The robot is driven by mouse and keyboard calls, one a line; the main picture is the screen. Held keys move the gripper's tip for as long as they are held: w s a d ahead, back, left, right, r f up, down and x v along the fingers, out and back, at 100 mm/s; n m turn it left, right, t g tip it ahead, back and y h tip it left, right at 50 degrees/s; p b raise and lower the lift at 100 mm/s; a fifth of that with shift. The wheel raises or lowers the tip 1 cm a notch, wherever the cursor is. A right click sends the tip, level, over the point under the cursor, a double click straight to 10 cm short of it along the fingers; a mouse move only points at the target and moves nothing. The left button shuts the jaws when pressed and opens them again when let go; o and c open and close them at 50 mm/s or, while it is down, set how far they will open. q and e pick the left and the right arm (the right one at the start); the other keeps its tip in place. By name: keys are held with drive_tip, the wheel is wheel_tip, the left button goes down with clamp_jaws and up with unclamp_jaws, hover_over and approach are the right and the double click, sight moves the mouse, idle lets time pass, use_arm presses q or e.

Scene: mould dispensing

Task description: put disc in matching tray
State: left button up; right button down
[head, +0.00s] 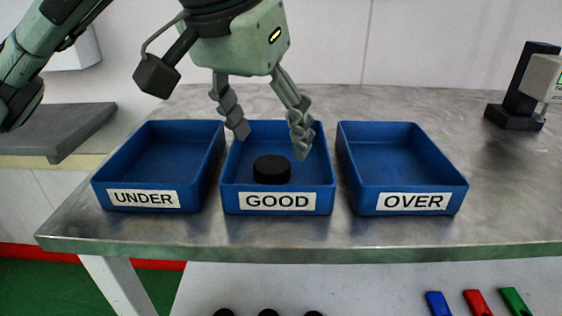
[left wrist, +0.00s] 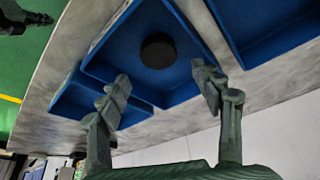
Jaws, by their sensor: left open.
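A black disc (head: 272,170) lies flat in the middle blue tray (head: 327,195), which is labelled GOOD. The disc also shows in the left wrist view (left wrist: 158,51), inside the blue tray (left wrist: 100,68). The tray labelled UNDER (head: 107,187) stands to its left and the tray labelled OVER (head: 352,190) to its right; both look empty. My left gripper (head: 268,142) is open above the back of the GOOD tray, apart from the disc. Its spread fingers (left wrist: 165,90) show in the left wrist view with nothing between them.
The trays stand in a row on a metal table (head: 500,200). A black and grey device (head: 520,95) stands at the back right. Black discs (head: 268,313) and blue, red and green items (head: 478,302) lie lower down in front.

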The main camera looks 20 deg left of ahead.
use_arm(q)
drive_tip(key=v, duration=1.2)
drive_tip(key=shift+a+f, duration=0.1)
